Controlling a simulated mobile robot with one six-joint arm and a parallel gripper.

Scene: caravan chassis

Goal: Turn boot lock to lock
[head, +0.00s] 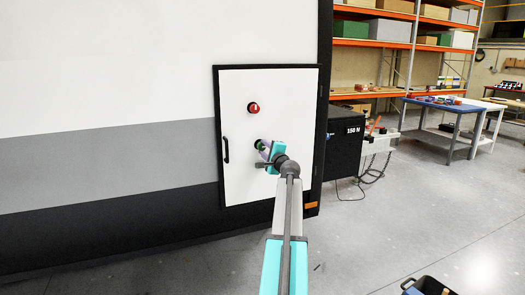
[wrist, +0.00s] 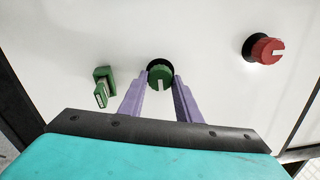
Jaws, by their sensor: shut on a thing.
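A white boot door (head: 285,95) in a black frame is set in the side of the caravan. A round green knob (wrist: 160,75) with a white mark pointing down in the wrist view sits on it. My gripper (wrist: 161,82) is shut on this knob, one purple finger on each side. In the head view my gripper (head: 263,151) covers part of the green knob (head: 258,143). A green key-like lever (wrist: 103,87) is left of the knob in the wrist view. I cannot tell which green part is the lock.
A red knob (wrist: 264,50) with a white mark is on the right in the wrist view; it sits above my gripper in the head view (head: 253,107). A black handle (head: 226,149) is at the door's left edge. A black box (head: 345,135) stands right of the door.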

